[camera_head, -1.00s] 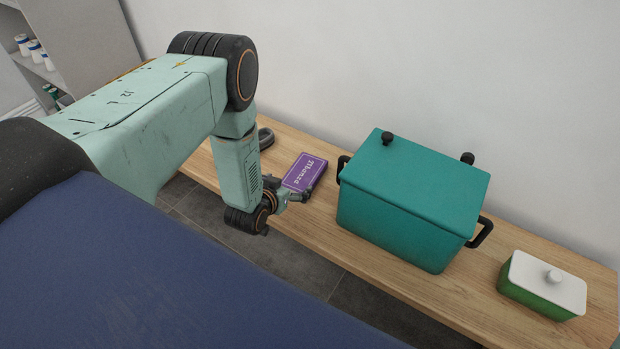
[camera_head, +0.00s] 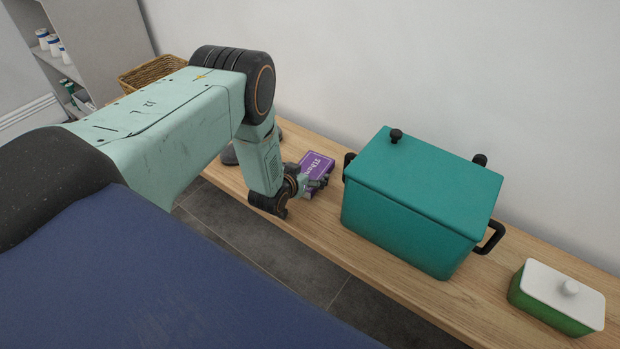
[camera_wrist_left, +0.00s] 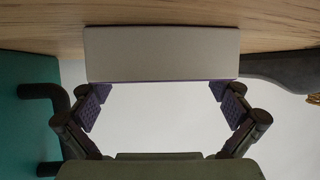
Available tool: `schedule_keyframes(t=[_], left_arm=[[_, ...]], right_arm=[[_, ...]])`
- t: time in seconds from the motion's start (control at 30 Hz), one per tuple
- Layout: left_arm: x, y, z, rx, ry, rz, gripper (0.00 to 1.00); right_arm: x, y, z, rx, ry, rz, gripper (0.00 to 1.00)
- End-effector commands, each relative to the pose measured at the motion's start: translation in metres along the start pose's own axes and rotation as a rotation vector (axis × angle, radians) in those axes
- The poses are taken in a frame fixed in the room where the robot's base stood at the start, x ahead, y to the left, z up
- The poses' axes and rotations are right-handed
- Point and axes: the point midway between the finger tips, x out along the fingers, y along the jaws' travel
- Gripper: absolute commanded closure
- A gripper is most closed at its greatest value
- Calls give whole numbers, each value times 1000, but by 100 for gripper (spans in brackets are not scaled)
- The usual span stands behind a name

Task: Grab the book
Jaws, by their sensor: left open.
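Whether the fingers touch the book I cannot tell. My right gripper is not in view.
The teal box (camera_head: 420,195) with black handles stands close right of the book. A green dish with a white lid (camera_head: 562,295) is at the right end of the bench (camera_head: 385,265). A dark object (camera_wrist_left: 280,68) is beside the book. A wicker basket (camera_head: 150,75) stands at the back left.

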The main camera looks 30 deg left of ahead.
Motion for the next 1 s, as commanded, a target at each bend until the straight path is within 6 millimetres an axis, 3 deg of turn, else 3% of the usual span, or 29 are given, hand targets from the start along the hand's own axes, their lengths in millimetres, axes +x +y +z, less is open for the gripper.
schedule_keyframes(t=[0.3,0.9,1.0], left_arm=[[5,3,-1,0,-1,1,0],[4,3,-1,0,0,0,51],[5,3,-2,0,3,0,55]], right_arm=[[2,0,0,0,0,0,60],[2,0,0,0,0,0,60],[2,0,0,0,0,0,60]])
